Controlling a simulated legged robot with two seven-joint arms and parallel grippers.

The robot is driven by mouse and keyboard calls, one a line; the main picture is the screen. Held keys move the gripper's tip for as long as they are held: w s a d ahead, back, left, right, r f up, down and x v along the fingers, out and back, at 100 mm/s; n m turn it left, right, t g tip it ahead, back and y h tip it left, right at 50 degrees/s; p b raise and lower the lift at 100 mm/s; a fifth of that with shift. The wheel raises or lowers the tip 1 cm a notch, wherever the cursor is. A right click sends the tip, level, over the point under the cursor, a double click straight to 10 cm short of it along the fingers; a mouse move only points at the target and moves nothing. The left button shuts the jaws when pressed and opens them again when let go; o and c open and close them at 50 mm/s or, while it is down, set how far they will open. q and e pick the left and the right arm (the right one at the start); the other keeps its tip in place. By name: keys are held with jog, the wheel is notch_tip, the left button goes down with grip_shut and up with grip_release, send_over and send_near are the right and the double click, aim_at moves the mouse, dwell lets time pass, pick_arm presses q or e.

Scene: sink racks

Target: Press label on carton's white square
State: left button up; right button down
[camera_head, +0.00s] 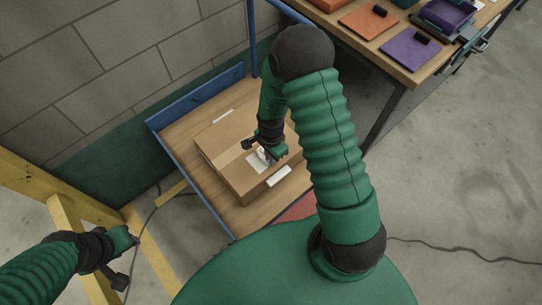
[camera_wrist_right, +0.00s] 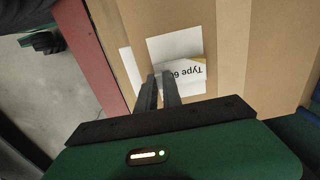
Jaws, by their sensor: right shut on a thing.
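A brown cardboard carton (camera_head: 222,136) lies on a wooden shelf surface. A white square (camera_head: 254,164) is on its top, and it also shows in the wrist view (camera_wrist_right: 172,46). My right gripper (camera_head: 266,157) is over this square, pointing down. In the wrist view its fingers (camera_wrist_right: 160,80) are shut on a small label (camera_wrist_right: 186,71) printed "Type 6" with a yellow corner. The label overlaps the white square; whether it touches the carton cannot be told. My left gripper (camera_head: 127,258) is at the lower left, away from the carton; its jaw state is unclear.
The wooden shelf (camera_head: 180,134) has a blue raised edge (camera_head: 200,100). Another white patch (camera_head: 279,176) is on the carton's near edge. A table (camera_head: 400,63) with orange and purple plates stands at upper right. A yellow frame (camera_head: 30,180) stands at left.

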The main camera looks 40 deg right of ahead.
jog(key=shift+a+r, duration=0.1)
jog(key=shift+a, duration=0.15)
pick_arm(q)
jog(key=shift+a, duration=0.3)
jog(key=shift+d, duration=0.2)
pick_arm(e)
jog(key=shift+d+f, duration=0.2)
pick_arm(q)
jog(key=shift+a+f, duration=0.1)
jog(key=shift+f, duration=0.1)
pick_arm(e)
jog(key=shift+f, duration=0.3)
jog(key=c, duration=1.4)
grip_release()
jog(key=shift+c, duration=0.2)
